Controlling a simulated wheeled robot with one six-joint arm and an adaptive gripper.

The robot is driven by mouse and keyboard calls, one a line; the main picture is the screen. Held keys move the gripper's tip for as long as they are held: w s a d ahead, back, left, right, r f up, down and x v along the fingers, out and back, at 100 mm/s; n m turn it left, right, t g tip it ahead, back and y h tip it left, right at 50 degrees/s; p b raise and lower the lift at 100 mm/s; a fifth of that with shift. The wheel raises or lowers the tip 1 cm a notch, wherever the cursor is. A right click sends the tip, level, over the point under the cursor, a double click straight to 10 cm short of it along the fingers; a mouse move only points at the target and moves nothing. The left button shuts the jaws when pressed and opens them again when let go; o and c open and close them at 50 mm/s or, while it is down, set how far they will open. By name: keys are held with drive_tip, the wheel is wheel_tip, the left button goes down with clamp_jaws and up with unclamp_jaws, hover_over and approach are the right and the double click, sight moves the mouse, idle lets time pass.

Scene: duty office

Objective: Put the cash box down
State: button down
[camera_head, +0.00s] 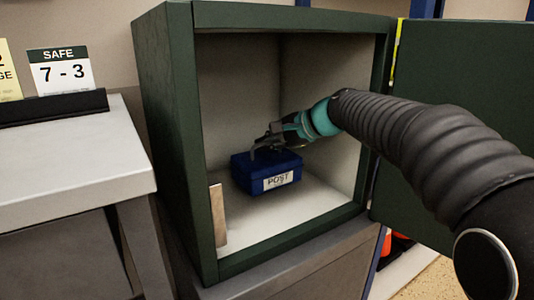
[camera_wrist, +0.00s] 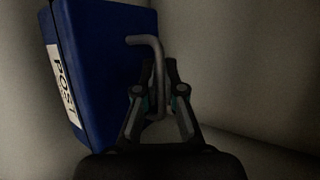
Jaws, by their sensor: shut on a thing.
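The cash box (camera_head: 262,175) is blue, with a white "POST" label on its front. It is inside the open green safe (camera_head: 207,150), towards the back of the pale floor. It looks upright and at or very near that floor; I cannot tell whether it touches. My gripper (camera_head: 262,150) reaches in from the right and is shut on the grey handle on top of the box. In the wrist view the blue box (camera_wrist: 110,60) fills the left, and my gripper (camera_wrist: 157,105) has its fingers closed around the bent handle.
The safe's door (camera_head: 460,110) stands open to the right, behind my arm. A grey desk (camera_head: 65,155) with a "SAFE 7 - 3" card (camera_head: 61,71) is at left. The floor in front of the box is clear.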

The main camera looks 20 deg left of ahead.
drive_tip(key=shift+f, duration=0.9)
drive_tip(key=shift+f, duration=0.15)
drive_tip(key=c, duration=1.3)
unclamp_jaws()
drive_tip(key=shift+f, duration=0.1)
drive_tip(key=v, duration=0.7)
drive_tip(key=s+d+f+n+h, duration=0.2)
drive_tip(key=s+d+f, duration=0.4)
drive_tip(key=s+d, duration=0.3)
drive_tip(key=s+d+f+n+t+h, duration=0.1)
drive_tip(key=s+d+f+h, duration=0.4)
drive_tip(key=s+d, duration=0.5)
drive_tip(key=s+d+f+n+t+h, duration=0.1)
drive_tip(key=s+d+f+n+h, duration=0.2)
drive_tip(key=s+d+f, duration=0.4)
drive_tip(key=shift+s+d+f+h, duration=0.1)
drive_tip(key=shift+s+d+h, duration=0.25)
drive_tip(key=shift+d, duration=0.5)
drive_tip(key=shift+s+d+h, duration=0.1)
drive_tip(key=shift+s+d, duration=0.35)
drive_tip(key=shift+d, duration=0.35)
drive_tip(key=shift+s+d+f+h, duration=0.1)
drive_tip(key=shift+s+d+h, duration=0.25)
drive_tip(key=shift+d, duration=0.5)
drive_tip(key=shift+s+r, duration=0.1)
